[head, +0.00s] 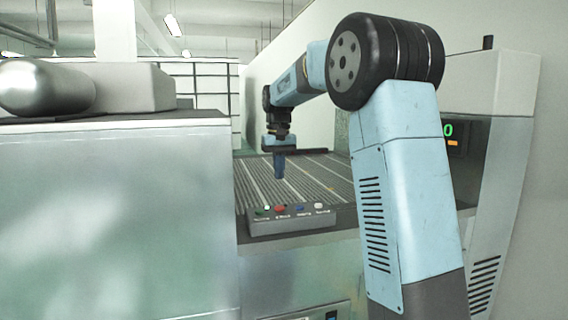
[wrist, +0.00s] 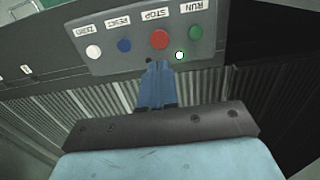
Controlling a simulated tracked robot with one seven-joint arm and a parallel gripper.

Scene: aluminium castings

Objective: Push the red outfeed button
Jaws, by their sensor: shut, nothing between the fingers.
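The red button (wrist: 159,40) is on a grey control box (wrist: 205,60) in the wrist view. Its label reads STOP, upside down there. My gripper (wrist: 159,66) is shut and empty, its blue fingers ending just short of the red button in that picture. In the head view the red button (head: 281,209) is second from the left on the box (head: 290,224). My gripper (head: 280,177) points down above and behind it there, with a visible gap. Whether the fingertips touch the box cannot be told from the wrist view, but the head view shows them apart.
Beside the red button are a green button (wrist: 196,32), a blue button (wrist: 124,45) and a white button (wrist: 94,52). A small lit lamp (wrist: 180,55) sits near the green one. A ribbed conveyor (head: 300,180) lies behind the box. A large cabinet (head: 110,220) stands left.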

